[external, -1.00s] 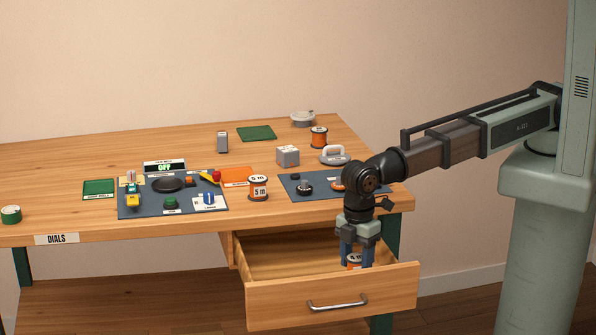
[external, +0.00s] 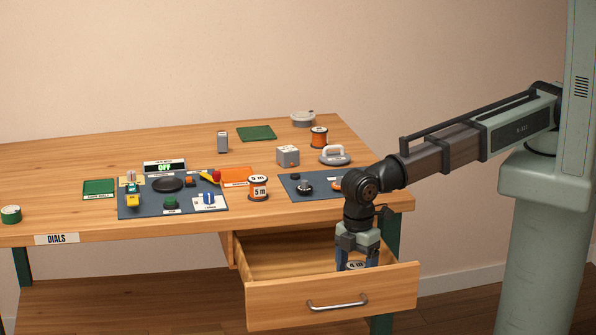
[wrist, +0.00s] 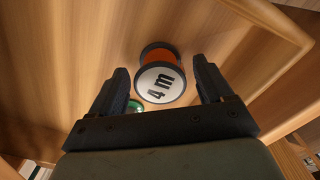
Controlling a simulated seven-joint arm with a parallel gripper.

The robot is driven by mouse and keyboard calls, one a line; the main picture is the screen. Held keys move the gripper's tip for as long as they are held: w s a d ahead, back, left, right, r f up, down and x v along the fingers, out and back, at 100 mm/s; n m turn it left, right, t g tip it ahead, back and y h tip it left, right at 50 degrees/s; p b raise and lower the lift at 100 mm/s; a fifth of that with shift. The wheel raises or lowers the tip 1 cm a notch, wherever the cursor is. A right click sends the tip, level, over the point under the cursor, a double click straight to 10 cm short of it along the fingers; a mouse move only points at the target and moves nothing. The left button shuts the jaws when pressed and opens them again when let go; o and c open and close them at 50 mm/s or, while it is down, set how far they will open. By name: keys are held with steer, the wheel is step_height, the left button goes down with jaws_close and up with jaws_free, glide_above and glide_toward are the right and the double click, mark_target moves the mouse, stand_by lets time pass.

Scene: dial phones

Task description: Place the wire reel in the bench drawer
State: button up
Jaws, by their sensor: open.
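The wire reel is orange with dark rims and a white end marked "4 m". It is inside the open bench drawer (external: 390,290), low behind the front panel, where only its white top (external: 356,265) shows. In the wrist view the reel (wrist: 160,76) is between and just beyond the fingertips, with visible gaps on both sides. My gripper (external: 357,263) points down into the drawer with its fingers open on either side of the reel. The drawer front hides the reel's lower part in the external view.
A small green thing (wrist: 135,106) lies beside the reel in the wrist view. On the bench above stand a "5 m" reel (external: 258,188), another orange reel (external: 319,137), a grey box (external: 288,155) and dial panels. The drawer's left part is clear.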

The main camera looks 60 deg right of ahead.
mark_target(356, 265)
steer(key=shift+r, duration=0.1)
step_height(356, 265, up, 12)
stand_by(0.7)
